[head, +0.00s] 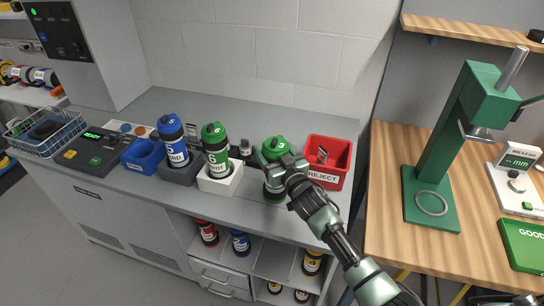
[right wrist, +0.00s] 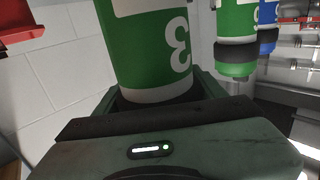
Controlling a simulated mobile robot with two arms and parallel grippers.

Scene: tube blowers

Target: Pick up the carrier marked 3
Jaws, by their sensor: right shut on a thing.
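The carrier marked 3 is a green cylinder (head: 273,148) at the middle of the counter, just left of the red reject bin. My right gripper (head: 277,175) reaches it from the front right and is shut around its body. In the right wrist view the green carrier (right wrist: 146,45) stands between the fingers, with a white 3 upside down in the picture. Part of its body is hidden behind the gripper in the head view. I cannot tell whether its base touches the counter. My left gripper is not in view.
A green carrier marked 6 (head: 215,150) stands in a white holder (head: 220,183), and a blue carrier (head: 172,140) in a dark holder. The red reject bin (head: 326,176) is close on the right. The front counter strip is clear.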

